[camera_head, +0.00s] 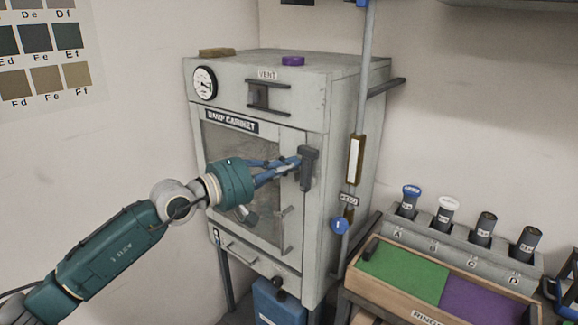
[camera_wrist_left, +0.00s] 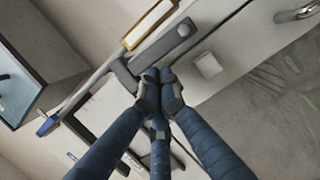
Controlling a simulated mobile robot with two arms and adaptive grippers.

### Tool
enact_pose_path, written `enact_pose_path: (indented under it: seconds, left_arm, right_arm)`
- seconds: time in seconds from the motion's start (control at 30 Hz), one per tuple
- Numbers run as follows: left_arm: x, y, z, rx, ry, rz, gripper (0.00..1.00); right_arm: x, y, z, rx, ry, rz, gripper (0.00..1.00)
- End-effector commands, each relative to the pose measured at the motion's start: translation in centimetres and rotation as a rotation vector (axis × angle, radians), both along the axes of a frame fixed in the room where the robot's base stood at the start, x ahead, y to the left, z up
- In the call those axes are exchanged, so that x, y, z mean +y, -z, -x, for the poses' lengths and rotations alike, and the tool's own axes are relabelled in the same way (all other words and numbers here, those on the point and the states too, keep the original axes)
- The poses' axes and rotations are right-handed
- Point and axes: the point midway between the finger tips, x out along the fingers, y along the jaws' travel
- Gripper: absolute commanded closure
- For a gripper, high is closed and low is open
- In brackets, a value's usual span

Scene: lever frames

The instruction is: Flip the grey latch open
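The grey latch (camera_head: 308,170) is a dark grey piece at the right edge of the damp cabinet's (camera_head: 345,110) door, with its long arm hanging down. It also shows in the left wrist view as a dark bar (camera_wrist_left: 165,48) just beyond my fingertips. My left gripper (camera_head: 297,162) reaches in from the left, its blue fingers drawn together with their tips at the latch's left side. In the left wrist view the dark fingertips (camera_wrist_left: 160,88) meet and hold nothing that I can see. Whether they touch the latch is unclear. My right gripper is out of view.
A door handle (camera_head: 286,230) is below my left gripper. A vertical pipe with a brown-framed gauge (camera_head: 354,160) and a blue knob (camera_head: 340,226) stands right of the cabinet. A rack of capped tubes (camera_head: 446,212) and a wooden two-part tray (camera_head: 360,290) are further right.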

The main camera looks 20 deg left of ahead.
Motion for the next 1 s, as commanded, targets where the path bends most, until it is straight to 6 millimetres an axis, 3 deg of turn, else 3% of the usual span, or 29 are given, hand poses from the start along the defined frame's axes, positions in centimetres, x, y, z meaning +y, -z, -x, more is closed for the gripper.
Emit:
enact_pose_path:
  seconds: [0.27,0.7,1.0]
  left_arm:
    - [0.7,0.1,0.8,0.001,-0.002,0.0,1.0]
    - [5.0,0.0,7.2,0.006,-0.001,-0.005,1.0]
    - [6.2,-0.1,9.1,0.006,-0.002,0.004,1.0]
  right_arm:
    - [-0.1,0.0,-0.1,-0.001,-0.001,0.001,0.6]
    - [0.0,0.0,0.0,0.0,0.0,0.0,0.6]
    - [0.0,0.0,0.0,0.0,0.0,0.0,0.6]
